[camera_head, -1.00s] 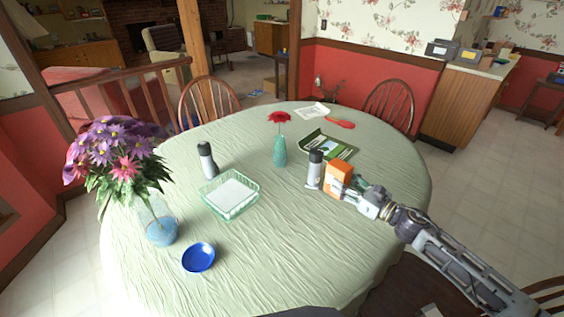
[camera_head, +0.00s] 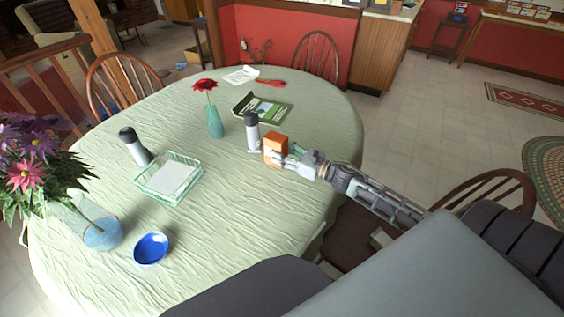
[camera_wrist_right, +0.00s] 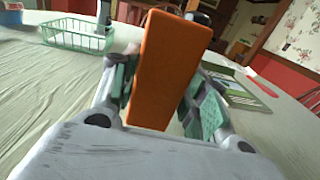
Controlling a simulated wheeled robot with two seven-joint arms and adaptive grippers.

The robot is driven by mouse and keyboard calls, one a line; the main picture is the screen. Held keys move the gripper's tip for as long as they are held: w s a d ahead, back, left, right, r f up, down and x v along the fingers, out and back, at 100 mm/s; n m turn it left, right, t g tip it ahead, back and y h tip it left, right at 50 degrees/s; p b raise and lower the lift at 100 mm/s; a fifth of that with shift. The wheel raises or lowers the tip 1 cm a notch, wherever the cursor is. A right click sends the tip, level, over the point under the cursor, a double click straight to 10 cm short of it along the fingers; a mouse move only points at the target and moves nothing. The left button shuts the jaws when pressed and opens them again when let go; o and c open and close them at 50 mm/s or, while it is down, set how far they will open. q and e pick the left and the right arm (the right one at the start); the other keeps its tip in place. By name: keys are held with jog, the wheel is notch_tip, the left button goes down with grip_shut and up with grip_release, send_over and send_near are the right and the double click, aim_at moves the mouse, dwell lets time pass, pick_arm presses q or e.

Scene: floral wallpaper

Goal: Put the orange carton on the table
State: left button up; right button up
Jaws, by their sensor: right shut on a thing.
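The orange carton (camera_head: 274,148) is held in my right gripper (camera_head: 284,156) at the right part of the round table (camera_head: 235,205), which has a pale green cloth. In the right wrist view the carton (camera_wrist_right: 168,70) stands between the two fingers, which are shut on it. It looks tilted there. I cannot tell whether its bottom touches the cloth, since the gripper hides its lower part. My left gripper does not show.
A grey bottle (camera_head: 252,132) stands right beside the carton. The front right cloth is clear.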

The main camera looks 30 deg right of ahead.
jog(key=shift+f, duration=0.8)
jog(key=shift+f+b, duration=0.3)
jog(key=shift+f, duration=0.85)
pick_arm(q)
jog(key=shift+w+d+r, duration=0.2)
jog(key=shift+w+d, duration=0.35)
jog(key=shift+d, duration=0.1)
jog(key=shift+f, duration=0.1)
pick_arm(e)
jog(key=shift+f, duration=0.15)
